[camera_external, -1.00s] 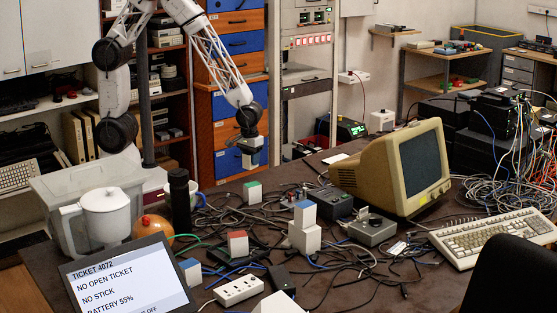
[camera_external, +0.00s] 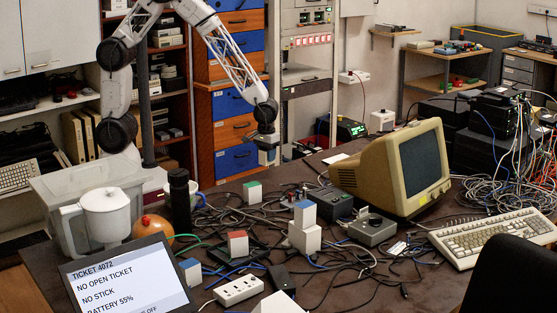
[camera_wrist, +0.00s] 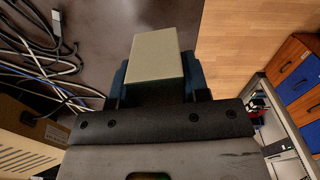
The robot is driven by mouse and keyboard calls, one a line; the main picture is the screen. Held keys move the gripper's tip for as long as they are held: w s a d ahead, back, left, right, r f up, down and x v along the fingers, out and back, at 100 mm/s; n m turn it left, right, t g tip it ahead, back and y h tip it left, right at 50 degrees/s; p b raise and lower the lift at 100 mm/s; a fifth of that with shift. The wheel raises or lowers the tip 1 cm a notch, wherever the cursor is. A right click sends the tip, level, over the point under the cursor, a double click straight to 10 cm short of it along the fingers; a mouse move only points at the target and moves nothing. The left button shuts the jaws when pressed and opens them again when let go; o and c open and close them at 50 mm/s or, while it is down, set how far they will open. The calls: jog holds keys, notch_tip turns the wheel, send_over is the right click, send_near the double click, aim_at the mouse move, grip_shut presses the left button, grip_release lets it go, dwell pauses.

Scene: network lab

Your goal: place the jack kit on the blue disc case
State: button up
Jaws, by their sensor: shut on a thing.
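My gripper (camera_external: 267,143) is shut on a small pale box, which I take to be the jack kit (camera_wrist: 158,58). It is held in the air beyond the table's far edge, and its plain beige-grey face shows between the fingers in the wrist view. In the external view the held box (camera_external: 267,157) is small and partly hidden by the gripper. Two blue-topped white boxes are on the table: one (camera_external: 304,213) sits on a larger white box, the other (camera_external: 189,272) stands beside the tablet. I cannot tell which is the blue disc case.
A green-topped box (camera_external: 252,192) and a red-topped box (camera_external: 237,244) stand among loose cables. A beige monitor (camera_external: 368,172), a keyboard (camera_external: 490,237) and a power strip (camera_external: 239,290) are on the table. A white jug (camera_external: 106,215) and a dark bottle (camera_external: 180,200) stand left.

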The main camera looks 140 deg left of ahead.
jog(key=w+a+r+m, duration=0.1)
jog(key=a, duration=1.9)
jog(key=shift+a+m, duration=0.3)
jog(key=shift+a, duration=0.1)
jog(key=shift+a, duration=0.1)
jog(key=w+a, duration=0.3)
jog(key=a, duration=0.1)
jog(key=w+a+f, duration=0.1)
jog(key=w+a, duration=0.2)
jog(key=a, duration=0.1)
jog(key=w+a, duration=0.3)
jog(key=a, duration=0.1)
jog(key=shift+w+a+f, duration=0.25)
jog(key=shift+w+a, duration=0.05)
jog(key=shift+f, duration=0.15)
jog(key=shift+f, duration=1.6)
jog(key=shift+f, duration=0.15)
jog(key=o, duration=1)
